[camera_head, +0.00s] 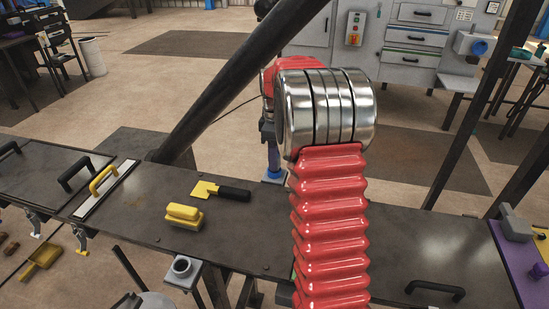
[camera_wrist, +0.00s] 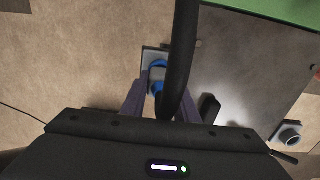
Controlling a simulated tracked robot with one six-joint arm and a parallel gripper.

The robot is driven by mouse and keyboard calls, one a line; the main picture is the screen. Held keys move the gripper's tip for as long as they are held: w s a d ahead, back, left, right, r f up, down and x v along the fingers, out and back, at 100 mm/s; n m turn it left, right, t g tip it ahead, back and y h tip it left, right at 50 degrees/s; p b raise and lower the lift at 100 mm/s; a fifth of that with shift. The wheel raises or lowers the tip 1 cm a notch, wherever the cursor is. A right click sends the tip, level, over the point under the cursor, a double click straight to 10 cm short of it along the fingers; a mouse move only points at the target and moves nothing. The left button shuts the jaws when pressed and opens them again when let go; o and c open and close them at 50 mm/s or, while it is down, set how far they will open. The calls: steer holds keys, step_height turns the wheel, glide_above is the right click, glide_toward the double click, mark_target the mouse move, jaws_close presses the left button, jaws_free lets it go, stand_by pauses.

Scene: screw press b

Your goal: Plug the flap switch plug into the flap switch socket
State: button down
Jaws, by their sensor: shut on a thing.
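In the wrist view my gripper (camera_wrist: 160,93) has its two purple-grey fingers closed on the flap switch plug (camera_wrist: 157,75), a grey and blue piece with a thick black cable passing in front of it. Just beyond the plug is a pale square plate (camera_wrist: 148,54) with blue on it, apparently the flap switch socket. The plug lines up over it, but I cannot tell whether they touch. In the head view a finger of my gripper (camera_head: 272,155) points down behind the metal rings, above a small blue and pale fitting (camera_head: 275,177) at the bench's far edge. The plug is mostly hidden there.
A yellow brush (camera_head: 184,215) and a yellow scraper (camera_head: 221,191) lie on the dark bench (camera_head: 235,235). A grey round-mouthed fitting (camera_head: 181,267) sits at the near edge. A thick dark bar (camera_head: 222,85) slants up behind the bench.

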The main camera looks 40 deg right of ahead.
steer(key=c, duration=1.3)
jaws_free()
steer(key=shift+r, duration=0.1)
step_height(320, 180, up, 14)
steer(key=shift+f, duration=0.2)
